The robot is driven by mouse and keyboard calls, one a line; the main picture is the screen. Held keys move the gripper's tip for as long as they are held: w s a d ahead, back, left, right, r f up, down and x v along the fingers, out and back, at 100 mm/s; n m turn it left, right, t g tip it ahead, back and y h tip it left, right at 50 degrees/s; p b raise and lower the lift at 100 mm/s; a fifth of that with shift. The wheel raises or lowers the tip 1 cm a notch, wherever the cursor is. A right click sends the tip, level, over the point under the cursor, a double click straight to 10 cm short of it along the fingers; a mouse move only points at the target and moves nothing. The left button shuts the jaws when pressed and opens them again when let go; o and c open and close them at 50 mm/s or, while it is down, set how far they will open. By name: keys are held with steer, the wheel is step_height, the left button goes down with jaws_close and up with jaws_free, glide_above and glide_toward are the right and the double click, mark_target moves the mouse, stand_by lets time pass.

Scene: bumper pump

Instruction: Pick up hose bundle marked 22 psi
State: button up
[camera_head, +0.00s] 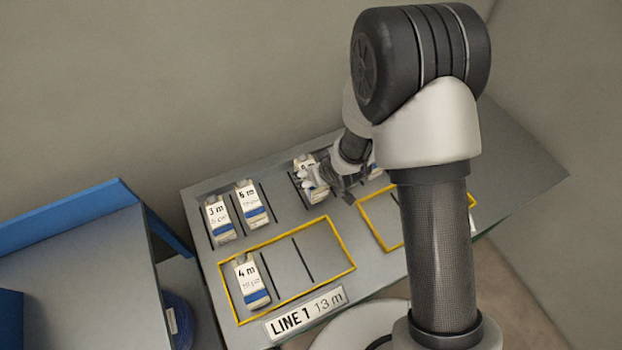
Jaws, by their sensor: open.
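My gripper (328,188) is open at the back of the grey table, over or beside a white hose bundle (305,164) with a blue band. The gripper hides most of that bundle's label, and I cannot tell whether they touch. Another bundle (373,164) shows only in part behind my arm. At the back left stand a bundle marked 3 m (218,221) and one that seems marked 5 m (251,201). A bundle marked 4 m (249,280) stands in the left yellow frame. The psi figures are too small to read surely; no 22 psi label is legible.
The grey table (520,185) has thin dark dividers and a LINE 1 13 m plate (306,313) in front. The left yellow frame (345,250) has free slots. A second yellow frame (378,233) is partly behind my arm. A blue-edged bench (80,260) stands left.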

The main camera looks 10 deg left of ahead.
steer(key=b+x, duration=0.1)
steer(key=x, duration=0.4)
steer(key=shift+s+b, duration=0.1)
steer(key=shift+b, duration=0.2)
steer(key=shift+c, duration=0.4)
steer(key=c, duration=1.5)
